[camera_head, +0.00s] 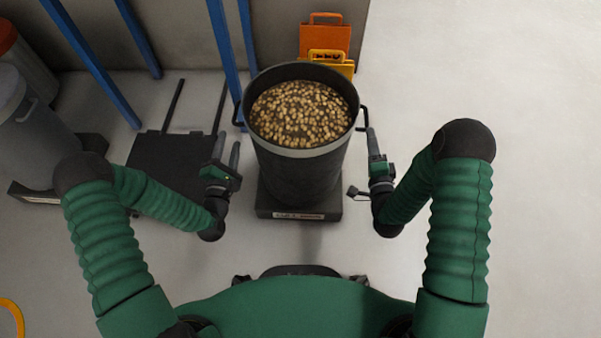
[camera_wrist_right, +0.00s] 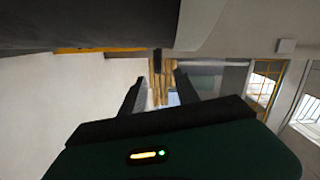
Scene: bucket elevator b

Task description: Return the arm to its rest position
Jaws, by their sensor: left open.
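A large dark bucket (camera_head: 303,178) filled with small brown-yellow pieces (camera_head: 300,112) stands upright on a low dark base (camera_head: 299,211). It has a handle on each side. My left gripper (camera_head: 227,150) is open and empty, left of the bucket and apart from it. My right gripper (camera_head: 370,140) is close to the bucket's right handle (camera_head: 365,116). The right wrist view shows its two fingers (camera_wrist_right: 158,85) spread apart, with a small dark piece beyond them. I cannot tell whether the right fingers touch the handle.
A dark platform (camera_head: 170,160) with two upright bars lies left of the bucket. Blue posts (camera_head: 222,50) stand behind it. Grey bins (camera_head: 30,125) stand at the far left. Orange and yellow signs (camera_head: 325,38) lean by the wall. The floor at right (camera_head: 530,130) is clear.

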